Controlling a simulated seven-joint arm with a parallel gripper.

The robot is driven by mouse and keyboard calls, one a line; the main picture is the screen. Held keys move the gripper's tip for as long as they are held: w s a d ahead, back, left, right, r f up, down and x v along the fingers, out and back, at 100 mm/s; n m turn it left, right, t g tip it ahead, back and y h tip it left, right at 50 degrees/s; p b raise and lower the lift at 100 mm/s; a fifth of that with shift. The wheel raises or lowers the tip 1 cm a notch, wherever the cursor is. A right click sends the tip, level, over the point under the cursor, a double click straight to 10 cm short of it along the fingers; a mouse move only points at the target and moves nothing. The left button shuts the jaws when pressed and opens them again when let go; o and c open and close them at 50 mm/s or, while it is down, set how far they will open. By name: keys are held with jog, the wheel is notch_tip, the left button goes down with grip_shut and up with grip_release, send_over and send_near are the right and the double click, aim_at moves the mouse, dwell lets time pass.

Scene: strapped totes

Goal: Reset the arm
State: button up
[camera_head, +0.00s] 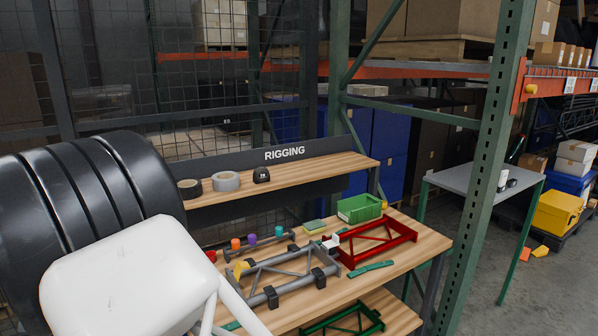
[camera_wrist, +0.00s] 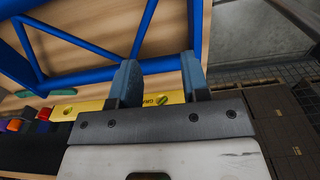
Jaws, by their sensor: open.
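My gripper (camera_wrist: 160,62) shows in the wrist view with its two blue-grey fingers apart and nothing visibly held between them. A blue tubular frame (camera_wrist: 80,36) lies on a wooden surface (camera_wrist: 100,15) beyond the fingers. A yellow strip with partly hidden lettering (camera_wrist: 90,107) passes behind the fingers. I cannot tell whether the fingers touch the frame or the strip. In the head view, my white arm covers the lower left, and the gripper is hidden or out of view.
The wooden bench (camera_head: 424,245) holds a grey frame (camera_head: 290,287), a red frame (camera_head: 378,240), a green bin (camera_head: 359,208) and several coloured knobs. Tape rolls (camera_head: 226,181) sit on the RIGGING shelf (camera_head: 325,165). A green rack post (camera_head: 490,170) stands right of the bench.

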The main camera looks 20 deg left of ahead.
jog(key=w+d+r+m, duration=0.1)
jog(key=w+d+r, duration=0.55)
jog(key=d, duration=0.65)
jog(key=w+d+r+m, duration=0.1)
jog(key=w+d+r, duration=0.55)
jog(key=d, duration=0.55)
jog(key=w+d+r+m, duration=0.1)
jog(key=w+d+r, duration=0.6)
jog(key=d, duration=0.6)
jog(key=s+d+r+m+t, duration=0.1)
jog(key=s+d+r, duration=0.1)
jog(key=d, duration=1.1)
jog(key=s+d+r+m, duration=0.1)
jog(key=s+d+r, duration=0.1)
jog(key=d, duration=1.1)
jog(key=s+d+r+m+t, duration=0.1)
jog(key=s+d+r, duration=0.1)
jog(key=d, duration=1.1)
jog(key=s+d+f+m, duration=0.1)
jog(key=s+d+f, duration=0.1)
jog(key=s+d, duration=0.6)
jog(key=s+d+f+m, duration=0.1)
jog(key=s+d+f, duration=0.2)
jog(key=s+d, duration=0.6)
jog(key=shift+s+m+t, duration=0.3)
jog(key=shift+s+m, duration=0.1)
jog(key=shift+s, duration=0.1)
jog(key=shift+d, duration=0.1)
